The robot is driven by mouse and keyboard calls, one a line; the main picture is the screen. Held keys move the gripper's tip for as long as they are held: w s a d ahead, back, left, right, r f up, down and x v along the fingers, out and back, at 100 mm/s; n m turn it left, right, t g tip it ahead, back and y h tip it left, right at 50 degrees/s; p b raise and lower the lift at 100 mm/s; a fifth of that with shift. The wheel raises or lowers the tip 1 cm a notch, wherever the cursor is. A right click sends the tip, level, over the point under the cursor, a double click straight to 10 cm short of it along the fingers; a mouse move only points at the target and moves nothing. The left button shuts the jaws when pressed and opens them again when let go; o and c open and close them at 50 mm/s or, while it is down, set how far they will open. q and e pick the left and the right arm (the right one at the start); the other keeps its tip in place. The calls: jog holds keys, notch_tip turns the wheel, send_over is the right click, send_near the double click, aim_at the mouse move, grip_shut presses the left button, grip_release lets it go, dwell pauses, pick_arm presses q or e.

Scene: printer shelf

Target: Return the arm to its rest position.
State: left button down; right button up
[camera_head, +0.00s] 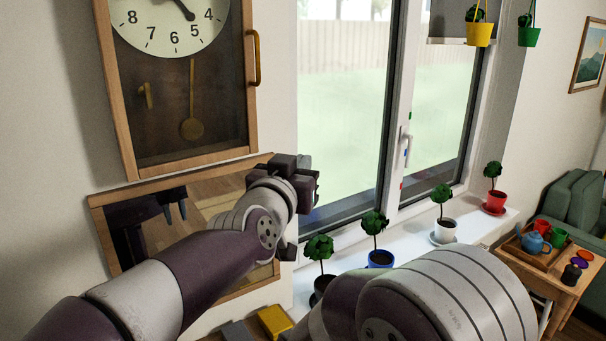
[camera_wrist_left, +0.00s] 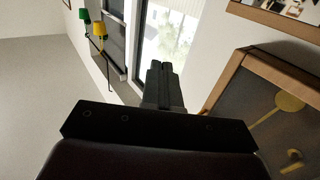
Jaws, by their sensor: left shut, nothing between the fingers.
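My left arm comes in from the left in the head view and reaches up across the mirror. Its gripper (camera_head: 305,161) is in front of the wall, just left of the window, seen mostly from behind. In the left wrist view the two fingers of the left gripper (camera_wrist_left: 160,68) lie together, shut, with nothing between them. They appear against the window, apart from the clock case. A large grey and purple link of mine fills the bottom middle of the head view. My right gripper is not directly in view.
A wall clock (camera_head: 128,95) with a handled case hangs above a framed mirror (camera_head: 215,205). Potted plants (camera_head: 374,225) stand on the window sill (camera_head: 410,235). Hanging pots (camera_head: 479,34) are top right. A side table (camera_head: 560,285) bears a tray with a blue teapot (camera_head: 534,243).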

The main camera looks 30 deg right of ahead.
pick_arm(q)
jog(key=s+a+f+g+y, duration=0.1)
jog(key=s+f+g, duration=0.1)
jog(key=f, duration=0.5)
jog(key=s+a+f+g+y, duration=0.2)
jog(key=f, duration=0.5)
jog(key=a+f+n+g+y+b, duration=0.15)
jog(key=a+f+y, duration=0.25)
jog(key=a+f, duration=0.8)
jog(key=s+a+f+n+g+y, duration=0.2)
jog(key=s+a+f, duration=0.2)
jog(key=a, duration=0.6)
jog(key=s+a+f+n+g+y+b, duration=0.1)
jog(key=s+a+f, duration=0.4)
jog(key=a, duration=0.5)
jog(key=s+a+f+n+g+y+b, duration=0.1)
jog(key=s+a+f+n+g+y, duration=0.1)
jog(key=a, duration=0.9)
notch_tip(320, 180, down, 3)
jog(key=s+n+y, duration=0.1)
jog(key=s+n, duration=0.1)
jog(key=shift+s+r+g, duration=0.15)
jog(key=shift+s+g, duration=0.15)
jog(key=shift+g, duration=0.05)
pick_arm(e)
jog(key=f, duration=0.2)
jog(key=shift+s+f, duration=0.25)
jog(key=shift+f, duration=0.15)
